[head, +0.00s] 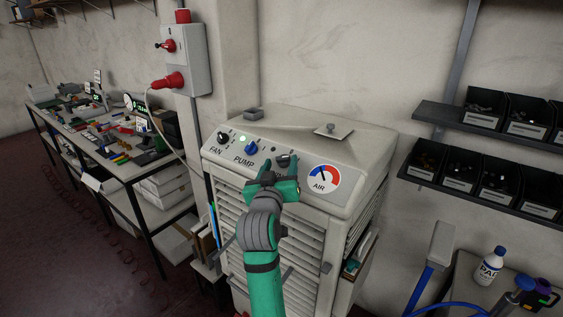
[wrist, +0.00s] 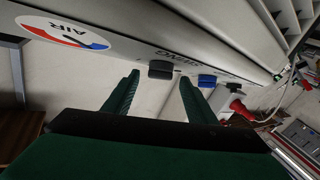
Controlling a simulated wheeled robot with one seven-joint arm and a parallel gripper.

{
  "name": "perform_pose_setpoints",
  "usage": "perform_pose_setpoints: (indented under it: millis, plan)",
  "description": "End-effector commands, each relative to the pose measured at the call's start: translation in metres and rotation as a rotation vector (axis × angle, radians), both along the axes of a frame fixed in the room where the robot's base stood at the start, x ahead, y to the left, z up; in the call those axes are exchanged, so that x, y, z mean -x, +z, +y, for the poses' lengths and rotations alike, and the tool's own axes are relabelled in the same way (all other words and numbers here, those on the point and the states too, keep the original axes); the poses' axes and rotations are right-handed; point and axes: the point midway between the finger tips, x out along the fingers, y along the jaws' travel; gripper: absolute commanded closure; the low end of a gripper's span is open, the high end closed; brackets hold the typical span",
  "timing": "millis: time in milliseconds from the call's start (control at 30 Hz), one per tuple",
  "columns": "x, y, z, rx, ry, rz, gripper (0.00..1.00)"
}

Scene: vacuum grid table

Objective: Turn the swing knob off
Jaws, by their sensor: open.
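The swing knob (wrist: 161,69) is a small dark grip on the sloped panel of a pale cabinet (head: 345,201). The lettering beside it in the wrist view is partly legible, ending in "ING". In the head view the knob (head: 283,159) shows between and just beyond the fingertips of my green gripper (head: 281,167). My gripper (wrist: 160,82) is open, with one finger on each side of the knob in the wrist view. There is a gap between knob and fingers there, and no contact shows. The exact knob angle is hard to tell.
The AIR gauge (head: 323,179) is right. A cluttered workbench (head: 128,168) stands left, bin shelves (head: 460,188) right.

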Motion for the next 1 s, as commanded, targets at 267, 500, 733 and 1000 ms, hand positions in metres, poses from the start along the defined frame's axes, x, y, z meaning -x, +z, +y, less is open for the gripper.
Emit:
perform_pose_setpoints:
  millis: [267,500,733,1000]
  plan:
    - [-0.021,0.0,-0.004,0.0,-0.001,0.0,0.48]
    - [-0.022,0.0,-0.004,0.0,0.0,0.0,0.48]
    - [-0.022,0.0,-0.004,0.0,0.0,0.0,0.9]
    - [-0.022,0.0,-0.005,0.007,0.015,0.005,0.9]
